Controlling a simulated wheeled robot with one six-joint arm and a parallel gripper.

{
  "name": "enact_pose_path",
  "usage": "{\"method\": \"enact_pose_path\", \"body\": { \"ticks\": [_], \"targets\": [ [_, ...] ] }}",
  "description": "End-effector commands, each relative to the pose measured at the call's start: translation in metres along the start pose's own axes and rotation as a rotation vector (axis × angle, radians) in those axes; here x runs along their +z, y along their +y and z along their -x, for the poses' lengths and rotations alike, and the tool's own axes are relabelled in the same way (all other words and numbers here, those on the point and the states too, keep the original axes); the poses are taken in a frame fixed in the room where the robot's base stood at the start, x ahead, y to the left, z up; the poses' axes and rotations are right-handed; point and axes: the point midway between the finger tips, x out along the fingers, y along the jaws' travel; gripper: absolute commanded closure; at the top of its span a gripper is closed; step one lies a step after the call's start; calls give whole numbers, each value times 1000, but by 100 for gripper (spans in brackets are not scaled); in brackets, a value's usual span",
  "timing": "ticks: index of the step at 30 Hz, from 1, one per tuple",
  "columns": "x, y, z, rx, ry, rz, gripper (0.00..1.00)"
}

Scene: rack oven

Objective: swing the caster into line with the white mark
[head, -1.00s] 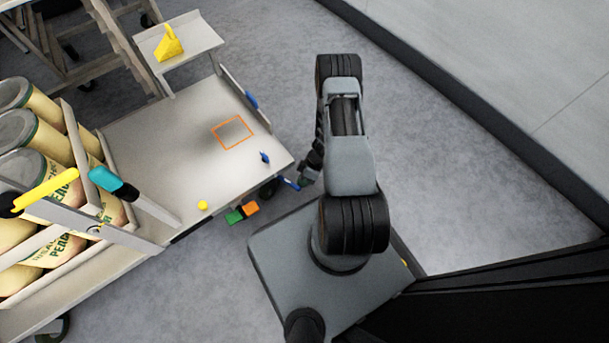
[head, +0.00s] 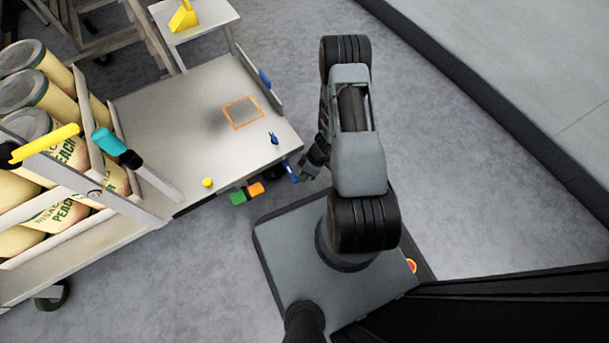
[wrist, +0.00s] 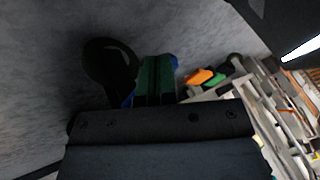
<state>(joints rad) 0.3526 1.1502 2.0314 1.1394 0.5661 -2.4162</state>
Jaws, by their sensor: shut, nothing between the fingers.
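The caster (head: 275,172) is a dark wheel under the near right corner of the cart's deck, mostly hidden by the deck. A blue bar (head: 290,170) sticks out beside it, just off the deck's edge. My gripper (head: 303,175) is down at the blue bar's right side, very close to it; I cannot tell whether they touch. In the wrist view my green fingers (wrist: 157,78) are together, with bits of blue (wrist: 130,100) beside them. A dark round shape (wrist: 108,62) left of the fingers may be the wheel or a shadow. I cannot make out the white mark.
The deck (head: 180,120) carries an orange outlined square, a yellow ball (head: 208,182) and a small blue piece (head: 274,137). Green (head: 238,198) and orange (head: 256,189) blocks jut from its front edge. Grey floor is open right of my arm.

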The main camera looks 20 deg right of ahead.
Motion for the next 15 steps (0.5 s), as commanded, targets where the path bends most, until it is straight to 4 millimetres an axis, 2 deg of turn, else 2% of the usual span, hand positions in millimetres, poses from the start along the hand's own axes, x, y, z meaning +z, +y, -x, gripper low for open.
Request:
{"method": "enact_pose_path", "body": {
  "ticks": [9,15],
  "targets": [
    [0,-4,-4,-16,2,3,100],
    [9,7,11,-9,0,6,100]
  ]
}}
